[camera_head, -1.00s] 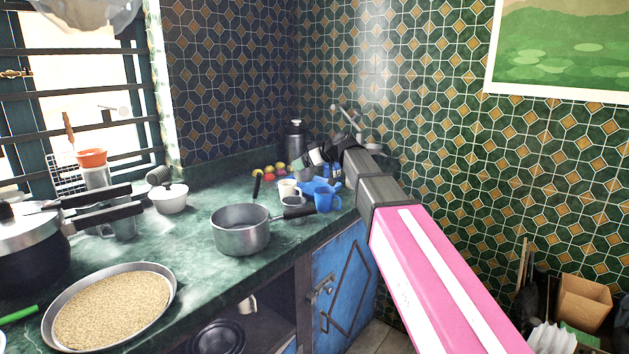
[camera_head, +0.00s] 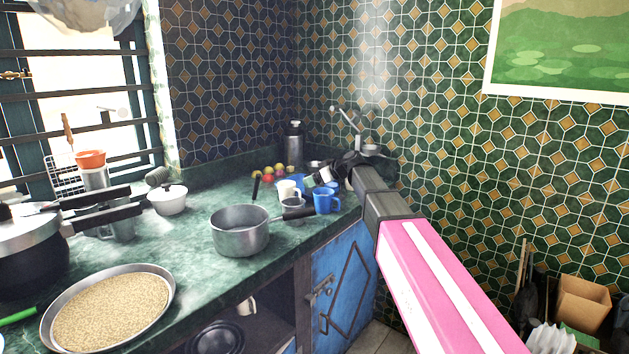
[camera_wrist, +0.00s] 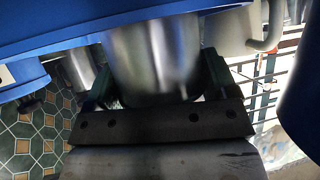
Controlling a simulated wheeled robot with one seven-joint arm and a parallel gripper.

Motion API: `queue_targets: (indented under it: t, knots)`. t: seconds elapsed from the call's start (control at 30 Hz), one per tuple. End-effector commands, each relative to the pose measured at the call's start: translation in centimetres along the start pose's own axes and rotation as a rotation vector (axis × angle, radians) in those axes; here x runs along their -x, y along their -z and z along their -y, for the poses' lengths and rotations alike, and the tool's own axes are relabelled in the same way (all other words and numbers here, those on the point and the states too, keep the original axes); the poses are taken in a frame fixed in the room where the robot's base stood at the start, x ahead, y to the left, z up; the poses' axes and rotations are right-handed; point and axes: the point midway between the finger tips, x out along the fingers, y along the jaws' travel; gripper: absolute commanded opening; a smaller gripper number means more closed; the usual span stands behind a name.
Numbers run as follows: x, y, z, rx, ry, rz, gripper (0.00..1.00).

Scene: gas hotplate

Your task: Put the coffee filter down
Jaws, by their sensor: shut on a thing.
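My gripper (camera_head: 352,163) is at the far right end of the counter, near the cups by the tiled wall. In the head view its fingers are small, dark and partly hidden. In the wrist view the fingers (camera_wrist: 160,88) stand either side of a shiny metal cylinder. A broad blue rim (camera_wrist: 100,25) crosses in front and hides the fingertips. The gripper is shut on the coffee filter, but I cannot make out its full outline. Whether it touches the counter is hidden.
A blue mug (camera_head: 327,201), a white mug (camera_head: 287,189) and a metal cup (camera_head: 293,206) stand close by. A saucepan (camera_head: 240,238) is nearer, with its handle pointing to the cups. A steel flask (camera_head: 294,146) stands in the corner. Bare green counter (camera_head: 215,190) lies left of the cups.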

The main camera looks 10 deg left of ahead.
Motion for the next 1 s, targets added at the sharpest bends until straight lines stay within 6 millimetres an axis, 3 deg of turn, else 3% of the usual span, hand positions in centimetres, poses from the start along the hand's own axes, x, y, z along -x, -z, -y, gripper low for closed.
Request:
queue_targets:
  t: [0.13,0.17,0.2,0.23,0.57,1.0]
  knots:
    - [-0.1,-0.2,0.0,-0.001,0.000,0.000,0.55]
    - [-0.1,-0.2,0.0,0.000,0.000,0.001,0.83]
    - [-0.1,-0.2,0.0,0.000,0.000,0.000,0.96]
    - [-0.1,-0.2,0.0,0.000,0.000,0.001,1.00]
    - [0.4,0.0,0.0,-0.001,-0.001,0.000,1.00]
    - [8.4,-0.1,0.1,-0.001,-0.002,0.000,1.00]
